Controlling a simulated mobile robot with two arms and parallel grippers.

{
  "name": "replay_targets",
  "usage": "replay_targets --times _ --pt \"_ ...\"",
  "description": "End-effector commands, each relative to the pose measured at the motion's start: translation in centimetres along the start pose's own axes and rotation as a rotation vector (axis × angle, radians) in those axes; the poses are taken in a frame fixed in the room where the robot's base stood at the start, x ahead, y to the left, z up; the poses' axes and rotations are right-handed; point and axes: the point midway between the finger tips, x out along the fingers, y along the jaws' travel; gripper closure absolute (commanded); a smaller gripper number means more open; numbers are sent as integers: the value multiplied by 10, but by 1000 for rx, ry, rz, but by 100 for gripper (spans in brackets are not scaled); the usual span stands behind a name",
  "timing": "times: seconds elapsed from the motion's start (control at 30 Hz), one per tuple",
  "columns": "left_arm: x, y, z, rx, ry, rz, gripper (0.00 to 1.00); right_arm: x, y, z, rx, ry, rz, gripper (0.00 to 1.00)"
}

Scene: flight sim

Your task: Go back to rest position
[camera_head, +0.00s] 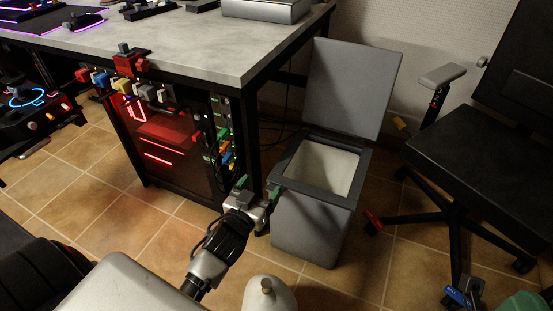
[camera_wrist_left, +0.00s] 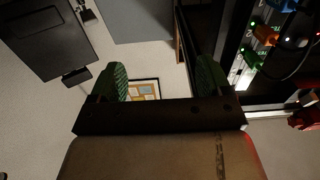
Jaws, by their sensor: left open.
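My left gripper (camera_head: 258,188) is open and empty, with its green fingertips spread. It is in the air in front of the desk's right leg, just left of the open grey bin (camera_head: 313,228). In the left wrist view, the two green finger pads of my left gripper (camera_wrist_left: 160,80) stand apart with nothing between them.
The grey desk (camera_head: 190,45) fills the upper left, with a red-lit computer case (camera_head: 165,140) and coloured switches under its edge. The bin's lid (camera_head: 350,85) stands raised. A black chair (camera_head: 485,140) is at right. Tiled floor (camera_head: 85,205) lies open at left.

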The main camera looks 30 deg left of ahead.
Motion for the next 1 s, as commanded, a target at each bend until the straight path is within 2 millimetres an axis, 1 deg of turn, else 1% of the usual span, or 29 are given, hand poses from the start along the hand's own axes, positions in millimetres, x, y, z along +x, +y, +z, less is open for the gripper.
replay_targets --times 0.03,0.2,0.63,0.73,0.77,0.87,0.97,1.0 --pt "-5 0 -1 -1 -1 -1 21 3 0 0 0 1 -1 68" --pt "-12 0 0 0 0 -1 21 4 0 -1 0 1 -1 68" --pt "-12 0 0 0 1 0 21 4 0 -1 1 1 -1 68" --pt "-12 4 -5 -1 19 14 21 4 0 -1 0 6 -2 68" --pt "-13 8 -10 -1 36 27 21 4 0 -1 0 5 -2 68" --pt "-18 32 -38 -6 151 109 21 4 0 -1 0 5 -1 68" --pt "-36 67 -89 -24 360 225 21 4 0 -1 0 4 -1 68" --pt "-47 80 -112 -34 460 267 21 4 0 -1 0 4 -1 68"
